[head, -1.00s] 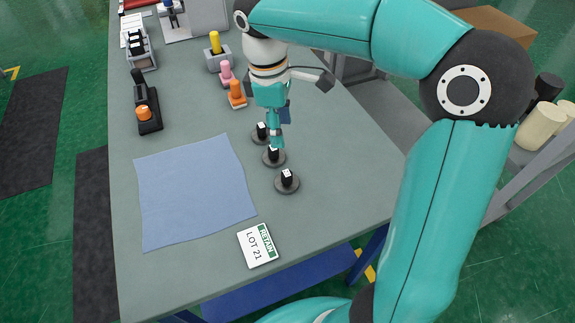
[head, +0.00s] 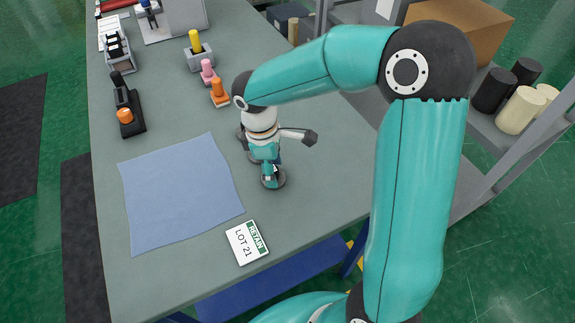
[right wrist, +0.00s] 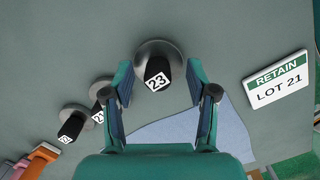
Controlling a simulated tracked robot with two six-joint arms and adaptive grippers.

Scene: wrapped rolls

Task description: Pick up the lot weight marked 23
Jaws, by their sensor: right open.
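The weight marked 23 (right wrist: 152,53) has a round grey base and a black knob with a white label. It stands on the table between the spread fingers of my right gripper (right wrist: 160,80) in the right wrist view, with gaps on both sides. In the head view my right gripper (head: 269,181) is low over this weight's base (head: 281,179) and hides most of it. Two similar weights stand to the left in the right wrist view, a nearer one (right wrist: 98,88) and a farther one (right wrist: 72,124); their labels are too small to read surely. My left gripper is out of view.
A sign reading RETAIN LOT 21 (head: 247,242) lies near the table's front edge. A blue cloth (head: 180,195) lies flat to the left. Orange (head: 219,93) and pink (head: 208,72) handled items and a yellow-topped one (head: 196,45) stand farther back.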

